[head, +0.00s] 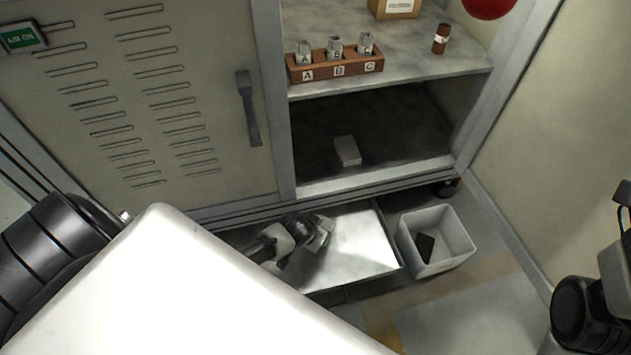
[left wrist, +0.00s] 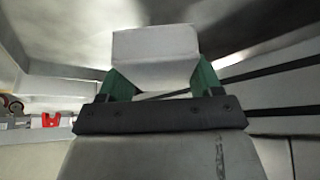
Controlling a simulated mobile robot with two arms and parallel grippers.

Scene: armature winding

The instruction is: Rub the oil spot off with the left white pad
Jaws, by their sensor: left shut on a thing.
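My left gripper (head: 318,238) reaches down over the pale metal surface (head: 362,243) at the foot of the cabinet. In the left wrist view the green fingers of my left gripper (left wrist: 160,84) are shut on a white pad (left wrist: 155,47). The pad is close to or on the pale surface; I cannot tell if they touch. A second white pad (head: 347,150) lies on the dark lower shelf. I cannot make out an oil spot; my arm and the pad may hide it. Of my right arm only dark links show at the right edge, no fingers.
A white bin (head: 453,232) with a dark item in it stands right of the pale surface. The shelf above holds a wooden rack (head: 336,70) marked A, B, C and a brown bottle (head: 441,39). The closed vented door (head: 150,100) is at the left.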

